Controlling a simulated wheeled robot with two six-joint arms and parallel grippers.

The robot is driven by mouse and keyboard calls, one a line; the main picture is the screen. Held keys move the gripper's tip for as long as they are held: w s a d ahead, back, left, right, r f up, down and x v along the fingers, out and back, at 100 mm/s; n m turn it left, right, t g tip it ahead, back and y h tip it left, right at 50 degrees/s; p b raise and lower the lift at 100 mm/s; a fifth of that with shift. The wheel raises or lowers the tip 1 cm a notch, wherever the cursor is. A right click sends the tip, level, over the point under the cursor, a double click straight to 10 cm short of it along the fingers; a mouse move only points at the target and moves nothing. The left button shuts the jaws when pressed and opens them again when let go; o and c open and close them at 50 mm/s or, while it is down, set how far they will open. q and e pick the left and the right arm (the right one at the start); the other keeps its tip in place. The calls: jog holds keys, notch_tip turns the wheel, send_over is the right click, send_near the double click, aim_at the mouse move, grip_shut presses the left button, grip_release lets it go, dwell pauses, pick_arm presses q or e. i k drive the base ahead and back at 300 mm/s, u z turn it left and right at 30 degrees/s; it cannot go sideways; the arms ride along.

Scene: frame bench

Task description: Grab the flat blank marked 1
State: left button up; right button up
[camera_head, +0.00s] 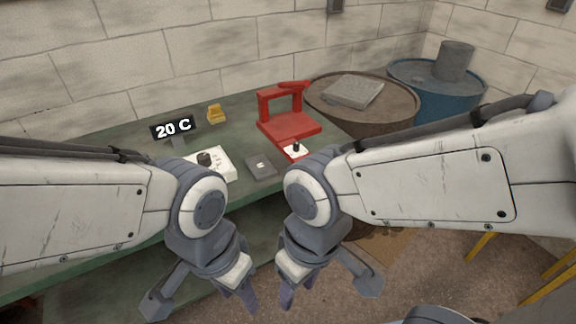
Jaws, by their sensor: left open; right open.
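A flat dark grey square piece (261,167) with a small light mark lies on the green bench near its front edge. It may be the flat blank, but the mark is too small to read. My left gripper (203,298) is open and empty, low in front of the bench and nearer than the grey piece. My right gripper (328,290) is open and empty, to the right of the left one and also in front of the bench edge. Neither gripper touches the grey piece. My arms hide parts of the bench.
The bench (110,140) also holds a red frame-like press (290,126), a white box (222,160) with a black knob, a yellow item (216,113) and a "20 C" display (173,127). A brown barrel (392,104) and a blue barrel (424,95) stand right.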

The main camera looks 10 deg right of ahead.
aim_at(262, 169)
jog(key=k, duration=0.65)
jog(key=u, duration=0.55)
jog(key=i, duration=1.3)
jog(key=z, duration=0.45)
jog(key=i, duration=0.5)
jog(key=z, duration=0.5)
